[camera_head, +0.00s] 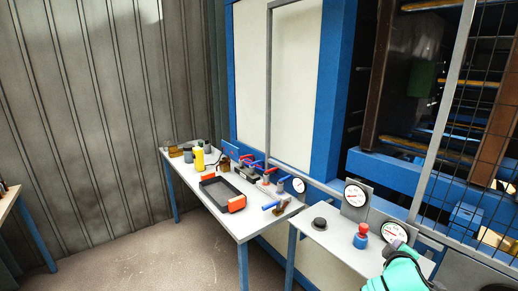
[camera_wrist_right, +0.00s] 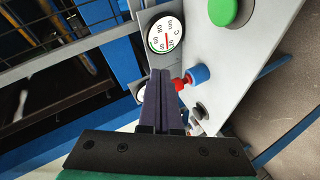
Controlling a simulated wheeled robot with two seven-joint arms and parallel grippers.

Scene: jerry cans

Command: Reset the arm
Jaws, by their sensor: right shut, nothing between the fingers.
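My right arm's teal end, with the right gripper (camera_head: 404,266), is at the lower right in the head view, over the right end of the panel table. In the right wrist view the two dark fingers of the right gripper (camera_wrist_right: 161,80) lie together, shut with nothing between them. A red and blue knob (camera_wrist_right: 197,75) shows just right of the fingertips there; whether they touch cannot be told. My left gripper is in neither view. No jerry can is clearly seen.
The panel table (camera_head: 327,238) carries gauges (camera_head: 356,195), a black knob (camera_head: 319,223) and the red and blue knob (camera_head: 361,236). A green button (camera_wrist_right: 224,10) shows in the wrist view. A white workbench (camera_head: 225,217) holds a tray (camera_head: 221,194) and a yellow bottle (camera_head: 198,160). Open floor lies left.

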